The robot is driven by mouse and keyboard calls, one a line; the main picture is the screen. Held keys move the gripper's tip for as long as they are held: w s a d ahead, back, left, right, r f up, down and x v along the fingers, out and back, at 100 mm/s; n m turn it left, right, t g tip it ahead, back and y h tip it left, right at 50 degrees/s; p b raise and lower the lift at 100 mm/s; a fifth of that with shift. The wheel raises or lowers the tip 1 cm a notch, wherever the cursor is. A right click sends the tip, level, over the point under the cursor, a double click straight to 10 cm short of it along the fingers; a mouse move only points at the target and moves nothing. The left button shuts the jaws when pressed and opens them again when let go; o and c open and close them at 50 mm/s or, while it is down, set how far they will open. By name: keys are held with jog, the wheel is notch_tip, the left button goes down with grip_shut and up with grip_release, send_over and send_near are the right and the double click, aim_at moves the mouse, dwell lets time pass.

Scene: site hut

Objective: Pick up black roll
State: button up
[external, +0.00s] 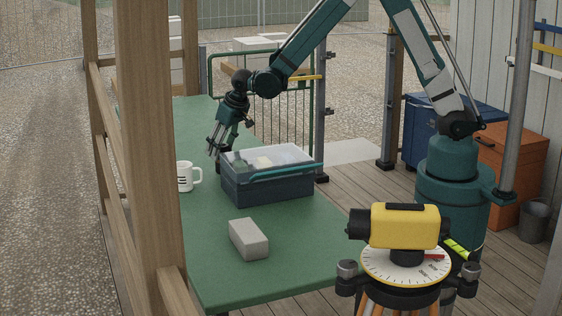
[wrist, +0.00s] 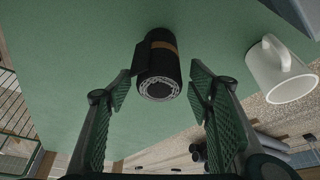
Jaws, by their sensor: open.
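In the external view my gripper (external: 214,148) points down over the table, behind and left of the storage box. There the roll is mostly hidden or too small to make out clearly.
A white mug (external: 185,177) stands left of the box (external: 265,188); the mug also shows right of the roll in the wrist view (wrist: 280,72). A grey block (external: 248,239) lies nearer the front. A wooden post (external: 147,150) blocks part of the table's left side.

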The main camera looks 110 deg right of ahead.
jog(key=shift+f, duration=0.15)
jog(key=shift+b+x, duration=0.45)
jog(key=shift+x, duration=2.05)
jog(key=c, duration=1.1)
jog(key=shift+r+p, duration=0.7)
jog(key=shift+r, duration=4.25)
